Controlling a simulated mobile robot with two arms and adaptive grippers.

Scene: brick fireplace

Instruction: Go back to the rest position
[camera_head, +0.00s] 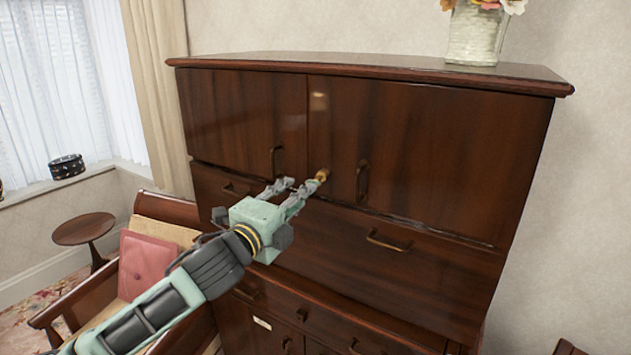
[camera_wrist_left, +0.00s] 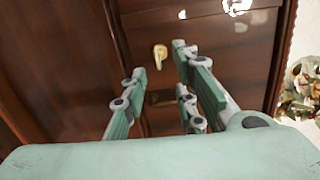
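My left gripper (camera_head: 300,183) is in front of the dark wooden cabinet (camera_head: 420,150), near the gap between its two upper doors. In the left wrist view its fingers (camera_wrist_left: 160,68) are spread apart with nothing between them. A small brass knob (camera_head: 322,175) shows just past one fingertip in the head view. In the left wrist view the brass piece (camera_wrist_left: 160,52) appears beyond the fingers, near the gap between the fingertips. I cannot tell if a finger touches it. The upper doors look shut. My right gripper is in neither view.
A wooden armchair with a pink cushion (camera_head: 146,262) stands at the left, close beside my left arm. A small round table (camera_head: 83,228) is behind it. A glass vase (camera_head: 474,36) stands on the cabinet top. Metal handles, such as this drawer handle (camera_head: 388,242), stick out from the cabinet front.

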